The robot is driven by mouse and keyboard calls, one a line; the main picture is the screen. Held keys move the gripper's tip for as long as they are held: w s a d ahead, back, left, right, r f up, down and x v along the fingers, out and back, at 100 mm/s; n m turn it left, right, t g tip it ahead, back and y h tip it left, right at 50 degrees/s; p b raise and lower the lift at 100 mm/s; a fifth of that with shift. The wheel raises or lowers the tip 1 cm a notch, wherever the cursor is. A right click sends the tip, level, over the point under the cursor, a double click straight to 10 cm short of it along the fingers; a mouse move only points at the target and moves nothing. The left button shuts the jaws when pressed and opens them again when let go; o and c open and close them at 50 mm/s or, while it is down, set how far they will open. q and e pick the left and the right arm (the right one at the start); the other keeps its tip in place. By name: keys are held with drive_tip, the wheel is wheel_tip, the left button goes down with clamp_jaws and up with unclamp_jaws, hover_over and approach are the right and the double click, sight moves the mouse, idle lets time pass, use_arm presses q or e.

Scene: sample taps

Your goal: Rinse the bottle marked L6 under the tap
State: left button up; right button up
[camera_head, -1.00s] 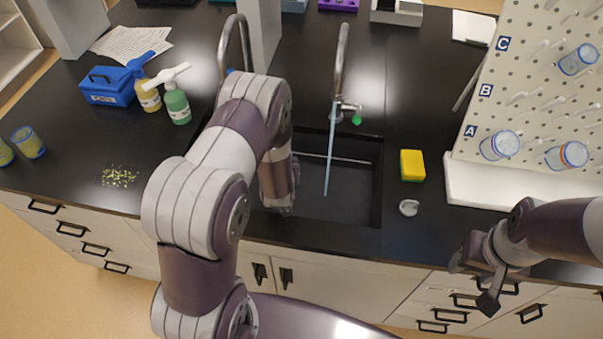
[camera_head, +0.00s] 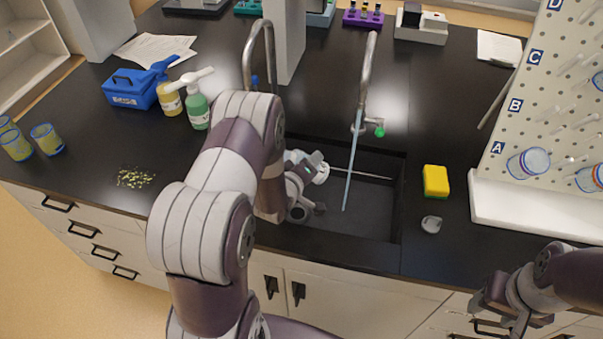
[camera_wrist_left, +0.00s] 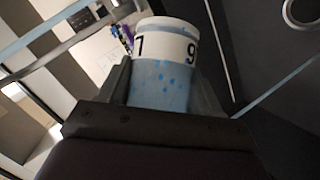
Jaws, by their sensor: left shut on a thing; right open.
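My left gripper (camera_head: 300,192) is over the left part of the black sink (camera_head: 372,218), partly hidden by my arm. It is shut on a bottle (camera_head: 318,168), pale with a white band. In the left wrist view the bottle (camera_wrist_left: 163,80) sits between the fingers, with blue drops on its wall. Its band shows black marks like a 7 and a 9, perhaps upside down; I cannot read the full mark. The right tap (camera_head: 369,65) runs a blue water stream (camera_head: 350,178) into the sink, right of the bottle and apart from it. My right gripper (camera_head: 502,306) is open at the front right.
A yellow sponge (camera_head: 435,181) and a small grey item (camera_head: 431,224) lie right of the sink. A pegboard (camera_head: 535,125) with bottles stands farther right. A second tap (camera_head: 259,45), pump bottles (camera_head: 197,108) and a blue box (camera_head: 130,90) are at the left.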

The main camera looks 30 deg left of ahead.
sight(308, 157)
use_arm(q)
drive_tip(key=shift+w+d+r+n+t+h+b, duration=0.15)
drive_tip(key=shift+n+t+h+b, duration=0.15)
drive_tip(key=shift+n+t+b, duration=0.25)
drive_tip(key=shift+w+d+r+n+t+h+b, duration=0.15)
drive_tip(key=shift+n+t+h+b, duration=0.15)
drive_tip(key=shift+n+t+b, duration=0.2)
drive_tip(key=n+t+b, duration=0.1)
drive_tip(key=r+n+t+b, duration=0.1)
drive_tip(key=shift+d+r+n+h+b, duration=0.15)
drive_tip(key=shift+n+h+b, duration=0.2)
drive_tip(key=shift+h, duration=0.05)
drive_tip(key=n+t+b, duration=0.1)
drive_tip(key=r+n+t+b, duration=0.1)
drive_tip(key=n, duration=0.1)
drive_tip(key=n+t+b, duration=0.1)
drive_tip(key=n+b, duration=0.1)
drive_tip(key=shift+r+y, duration=0.3)
drive_tip(key=shift+r, duration=0.1)
drive_tip(key=shift+s+a+r+n+t+y+b, duration=0.15)
drive_tip(key=shift+r+n+t+y+b, duration=0.2)
drive_tip(key=shift+n, duration=0.25)
drive_tip(key=shift+a+r+n+t+y+b, duration=0.1)
drive_tip(key=shift+n+t+y+b, duration=0.15)
drive_tip(key=shift+n+t+b, duration=0.25)
drive_tip(key=shift+a+r+n+y, duration=0.1)
drive_tip(key=shift+r+n+y, duration=0.25)
drive_tip(key=shift+n, duration=0.35)
